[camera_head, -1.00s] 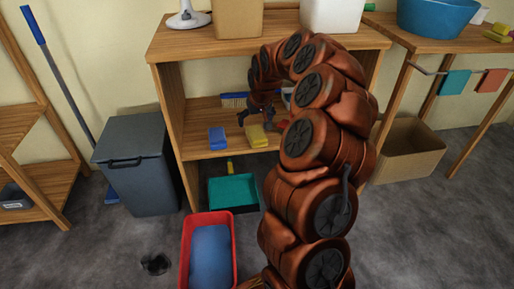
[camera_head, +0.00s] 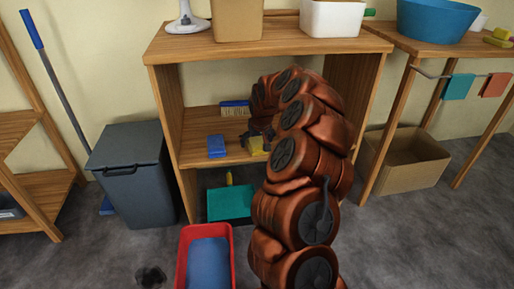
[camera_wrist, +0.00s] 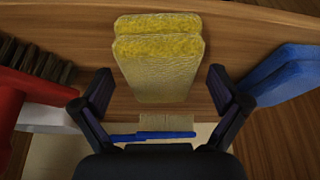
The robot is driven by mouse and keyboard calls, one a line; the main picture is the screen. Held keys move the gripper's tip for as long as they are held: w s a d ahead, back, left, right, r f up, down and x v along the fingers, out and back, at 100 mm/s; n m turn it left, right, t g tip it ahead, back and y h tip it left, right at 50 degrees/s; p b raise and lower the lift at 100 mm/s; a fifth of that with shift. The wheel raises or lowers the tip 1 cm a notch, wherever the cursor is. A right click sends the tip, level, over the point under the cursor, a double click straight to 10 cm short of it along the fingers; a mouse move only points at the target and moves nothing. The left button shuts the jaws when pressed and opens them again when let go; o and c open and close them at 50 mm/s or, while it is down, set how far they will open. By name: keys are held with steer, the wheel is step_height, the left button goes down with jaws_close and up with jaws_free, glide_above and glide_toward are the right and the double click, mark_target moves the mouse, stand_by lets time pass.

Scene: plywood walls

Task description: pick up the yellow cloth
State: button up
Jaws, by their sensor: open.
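The yellow cloth (camera_head: 256,145) lies folded on the middle shelf of the wooden unit, partly behind my arm in the head view. In the wrist view the yellow cloth (camera_wrist: 158,55) is a folded stack in the upper middle, lying between and beyond the fingertips. My gripper (camera_wrist: 160,88) is open, with one dark finger on each side of the near part of the cloth. No contact between fingers and cloth shows. In the head view my gripper (camera_head: 262,133) is mostly hidden by the arm, close by the cloth.
A blue folded cloth (camera_head: 216,146) lies left of the yellow one; it also shows in the wrist view (camera_wrist: 284,76). The shelf top (camera_head: 190,45) is above my gripper. A red tub (camera_head: 181,262) and teal dustpan (camera_head: 230,203) are below.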

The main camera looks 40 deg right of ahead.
steer(key=shift+f, duration=0.3)
stand_by(0.7)
steer(key=shift+c, duration=0.2)
steer(key=c, duration=1.2)
